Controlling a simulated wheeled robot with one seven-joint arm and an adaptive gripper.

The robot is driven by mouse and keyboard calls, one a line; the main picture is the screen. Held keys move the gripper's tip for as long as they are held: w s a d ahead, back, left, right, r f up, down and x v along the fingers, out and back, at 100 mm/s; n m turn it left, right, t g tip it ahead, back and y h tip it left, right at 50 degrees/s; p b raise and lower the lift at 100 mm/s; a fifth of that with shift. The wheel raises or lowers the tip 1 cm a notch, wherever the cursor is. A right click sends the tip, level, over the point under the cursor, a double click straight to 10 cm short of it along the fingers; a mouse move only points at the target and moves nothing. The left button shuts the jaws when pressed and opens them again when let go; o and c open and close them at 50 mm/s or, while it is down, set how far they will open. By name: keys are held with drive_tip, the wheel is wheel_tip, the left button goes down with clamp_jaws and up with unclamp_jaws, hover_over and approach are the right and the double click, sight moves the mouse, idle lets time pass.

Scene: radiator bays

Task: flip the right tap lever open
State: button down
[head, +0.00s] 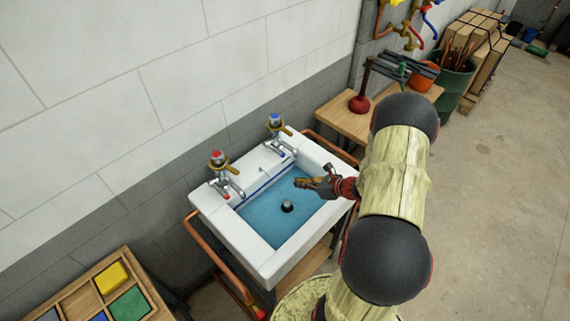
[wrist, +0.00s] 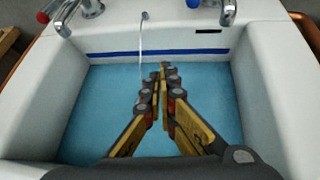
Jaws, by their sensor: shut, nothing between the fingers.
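The right tap (head: 276,135) stands on the back rim of the white sink, with a blue cap and a brass-coloured lever at its top. In the wrist view only its chrome spout (wrist: 229,12) and a bit of blue show at the top edge; the lever is cut off there. My gripper (head: 300,183) is over the blue basin, in front of the right tap and apart from it. In the wrist view my gripper (wrist: 161,70) has its yellow fingers together at the tips, with nothing between them.
The left tap (head: 222,172) has a red cap and a similar lever. The white sink (head: 270,262) has a dark plug (head: 287,207) in its basin. A copper rail (head: 205,250) runs along its side. A plunger (head: 361,95) stands on a wooden table at the right.

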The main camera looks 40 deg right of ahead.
sight(275, 148)
drive_tip(key=d, duration=0.1)
drive_tip(key=w+d+r+m, duration=0.1)
drive_tip(key=d+m+h, duration=0.1)
drive_tip(key=shift+w+r+t, duration=0.2)
drive_tip(key=shift+w+t, duration=0.1)
drive_tip(key=shift+t, duration=0.1)
drive_tip(key=shift+a, duration=0.15)
drive_tip(key=b+x, duration=0.2)
drive_tip(key=x, duration=0.8)
drive_tip(key=r, duration=0.3)
drive_tip(key=shift+w+d+r, duration=0.3)
drive_tip(key=shift+w+d, duration=0.1)
drive_tip(key=shift+r, duration=0.15)
drive_tip(key=shift+r+g+p, duration=0.3)
drive_tip(key=shift+p, duration=0.5)
